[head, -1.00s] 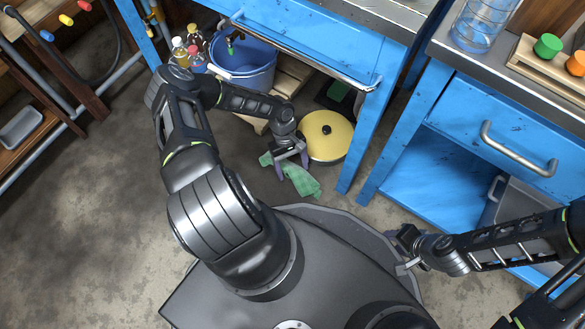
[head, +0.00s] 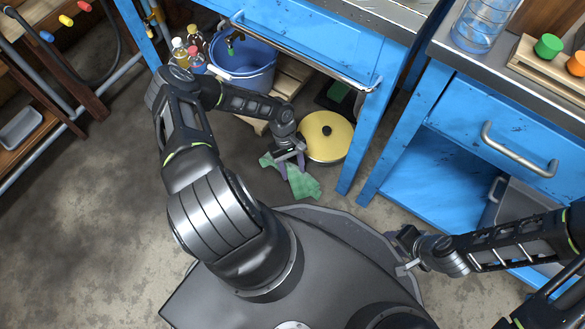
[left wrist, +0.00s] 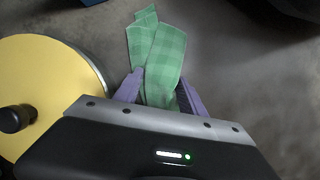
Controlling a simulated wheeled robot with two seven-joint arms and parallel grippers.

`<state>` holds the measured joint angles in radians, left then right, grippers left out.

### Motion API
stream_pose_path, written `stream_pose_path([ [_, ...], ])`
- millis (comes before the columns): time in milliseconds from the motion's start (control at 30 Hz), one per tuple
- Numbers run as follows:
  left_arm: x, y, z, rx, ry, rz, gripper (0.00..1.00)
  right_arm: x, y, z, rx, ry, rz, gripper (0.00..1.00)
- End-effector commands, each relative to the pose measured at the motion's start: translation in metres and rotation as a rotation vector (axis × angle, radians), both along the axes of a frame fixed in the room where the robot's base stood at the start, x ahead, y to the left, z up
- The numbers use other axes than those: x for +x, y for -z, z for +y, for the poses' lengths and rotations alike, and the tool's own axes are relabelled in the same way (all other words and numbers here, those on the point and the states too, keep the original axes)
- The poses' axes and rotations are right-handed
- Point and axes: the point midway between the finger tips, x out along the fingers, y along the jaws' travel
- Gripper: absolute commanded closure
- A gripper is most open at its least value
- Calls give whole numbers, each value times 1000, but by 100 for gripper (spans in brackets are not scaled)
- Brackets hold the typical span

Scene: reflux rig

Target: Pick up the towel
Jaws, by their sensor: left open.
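A green checked towel (head: 302,184) lies on the concrete floor in front of the blue bench, beside a yellow-lidded pot. My left gripper (head: 292,172) is over the towel, pointing down, with its purple fingers apart. In the left wrist view the towel (left wrist: 163,55) runs between the two fingers of the left gripper (left wrist: 158,92), and part of it is hidden by the gripper body. I cannot tell whether the fingers touch the cloth. My right gripper (head: 404,250) is low beside my base, away from the towel; its jaw state is unclear.
The yellow-lidded pot (head: 327,137) stands close to the left gripper and also shows in the left wrist view (left wrist: 48,85). A blue bucket (head: 243,62) and several bottles (head: 190,48) are behind. A blue bench leg (head: 362,150) stands right of the pot. Floor at left is clear.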

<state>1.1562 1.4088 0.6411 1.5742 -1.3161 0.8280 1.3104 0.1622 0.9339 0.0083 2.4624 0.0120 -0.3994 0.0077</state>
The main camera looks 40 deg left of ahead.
Motion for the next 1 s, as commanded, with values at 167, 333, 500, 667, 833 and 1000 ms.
stream_pose_path([
  [167,0,0,0,0,0,0,60,0,0,0,0,0,0,64],
  [333,0,0,0,0,0,0,67,0,0,0,0,0,0,64],
  [500,0,0,0,0,0,0,74,0,0,0,0,0,0,64],
  [667,0,0,0,0,0,0,80,0,0,0,0,0,0,64],
  [833,0,0,0,0,0,0,87,0,0,0,0,0,0,64],
  [1000,0,0,0,0,0,0,96,0,0,0,0,0,0,64],
])
